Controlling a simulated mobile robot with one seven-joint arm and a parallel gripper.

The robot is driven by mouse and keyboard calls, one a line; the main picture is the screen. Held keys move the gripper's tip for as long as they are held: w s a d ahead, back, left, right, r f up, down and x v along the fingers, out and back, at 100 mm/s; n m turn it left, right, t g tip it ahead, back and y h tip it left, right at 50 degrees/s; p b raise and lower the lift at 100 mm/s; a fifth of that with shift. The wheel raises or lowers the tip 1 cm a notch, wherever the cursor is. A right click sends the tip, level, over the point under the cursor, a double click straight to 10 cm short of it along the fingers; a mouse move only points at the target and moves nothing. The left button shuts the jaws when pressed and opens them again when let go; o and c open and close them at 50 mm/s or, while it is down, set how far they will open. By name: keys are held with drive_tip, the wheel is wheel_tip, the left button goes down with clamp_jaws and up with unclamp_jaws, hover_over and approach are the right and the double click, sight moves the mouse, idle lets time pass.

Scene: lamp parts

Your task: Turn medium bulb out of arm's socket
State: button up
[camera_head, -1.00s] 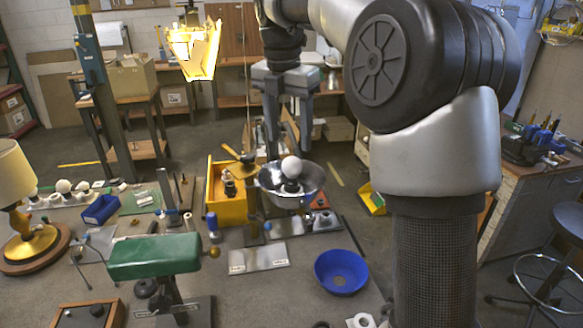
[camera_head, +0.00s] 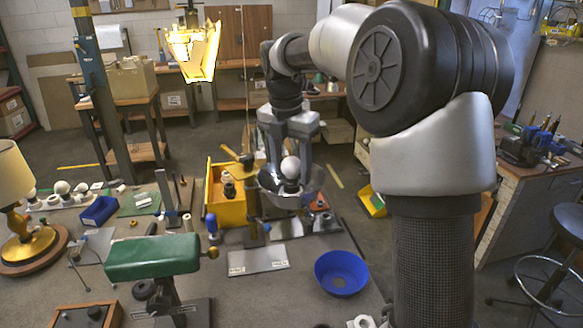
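The medium bulb (camera_head: 290,167) is a round white bulb on a dark base, upright in the middle of the silver bowl-shaped shade (camera_head: 318,181) on the bench. Its dark socket (camera_head: 291,186) is mostly hidden inside the shade. My gripper (camera_head: 290,180) points straight down over the shade, with its two grey fingers on either side of the bulb and their tips down inside the rim. The fingers look open; I cannot make out contact with the bulb.
A yellow bin (camera_head: 228,207) stands just left of the shade. A blue bowl (camera_head: 341,273) sits in front, and a green padded stand (camera_head: 152,256) is at front left. A lamp with a cream shade (camera_head: 14,176) is at far left. Small parts lie around the shade.

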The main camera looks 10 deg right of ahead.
drive_tip(key=c, duration=0.7)
drive_tip(key=shift+r+n+p, duration=0.15)
drive_tip(key=shift+n+p, duration=0.55)
drive_tip(key=shift+n, duration=0.3)
drive_tip(key=shift+n+y+p, duration=0.4)
drive_tip(key=shift+n+p, duration=0.9)
drive_tip(key=shift+n, duration=1.2)
